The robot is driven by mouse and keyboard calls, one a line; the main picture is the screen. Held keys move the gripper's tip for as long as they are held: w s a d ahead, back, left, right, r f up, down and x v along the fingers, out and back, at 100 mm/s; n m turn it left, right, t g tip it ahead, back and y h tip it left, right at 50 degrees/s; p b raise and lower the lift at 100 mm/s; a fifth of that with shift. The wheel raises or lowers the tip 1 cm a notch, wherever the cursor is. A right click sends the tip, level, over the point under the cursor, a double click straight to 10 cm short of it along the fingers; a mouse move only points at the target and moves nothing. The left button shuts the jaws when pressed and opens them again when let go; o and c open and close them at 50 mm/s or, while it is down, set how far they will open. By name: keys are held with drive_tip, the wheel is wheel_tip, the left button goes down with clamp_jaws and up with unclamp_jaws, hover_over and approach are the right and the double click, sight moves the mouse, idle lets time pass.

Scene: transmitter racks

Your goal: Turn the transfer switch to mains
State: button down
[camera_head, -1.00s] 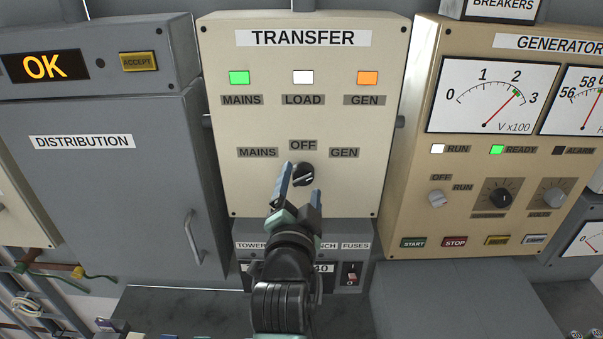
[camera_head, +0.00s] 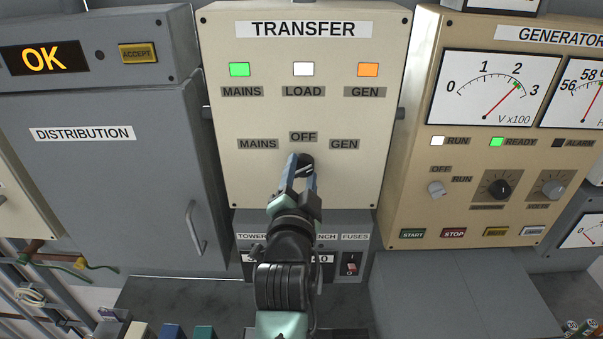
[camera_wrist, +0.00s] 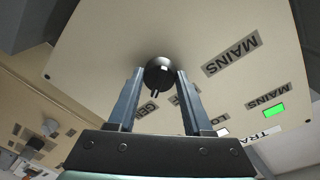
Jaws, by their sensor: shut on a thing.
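The transfer panel (camera_head: 240,188) is a cream box with MAINS, OFF and GEN labels around a black rotary knob, the transfer switch (camera_head: 306,160). My gripper (camera_head: 300,165) reaches up to the knob and is shut on it, and its fingers hide much of it in the head view. In the wrist view the dark round knob (camera_wrist: 160,74) sits between the two fingertips of my gripper (camera_wrist: 160,80). The knob's exact pointing direction is hard to tell in the head view. The MAINS lamp (camera_head: 239,69) is green, the LOAD lamp (camera_head: 303,69) white and the GEN lamp (camera_head: 368,69) orange.
The grey distribution cabinet (camera_head: 100,190) with a handle stands at the left. The tan generator panel (camera_head: 400,200) with gauges and knobs stands at the right. A fuse panel with a small rocker switch (camera_head: 351,264) lies just below the transfer panel.

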drive_tip(key=shift+f+n+b, duration=0.1)
drive_tip(key=shift+n+b, duration=0.2)
drive_tip(key=shift+f+n+b, duration=0.1)
drive_tip(key=shift+n+b, duration=0.6)
drive_tip(key=shift+n, duration=0.2)
drive_tip(key=n+b, duration=0.1)
drive_tip(key=n, duration=0.1)
drive_tip(key=shift+d+n, duration=0.1)
drive_tip(key=shift+n, duration=0.3)
drive_tip(key=n+b, duration=0.1)
drive_tip(key=n, duration=0.2)
drive_tip(key=shift+n+t, duration=0.4)
drive_tip(key=n, duration=0.3)
drive_tip(key=shift+d+n+y+b, duration=0.1)
drive_tip(key=shift+n+y+b, duration=0.2)
drive_tip(key=shift+n, duration=0.1)
drive_tip(key=n+y+b, duration=0.1)
drive_tip(key=n, duration=0.6)
drive_tip(key=n+y+b, duration=0.1)
drive_tip(key=n+b, duration=0.1)
drive_tip(key=n, duration=0.3)
drive_tip(key=shift+n+b, duration=0.35)
drive_tip(key=shift+n, duration=0.15)
drive_tip(key=shift+c, duration=1.6)
unclamp_jaws()
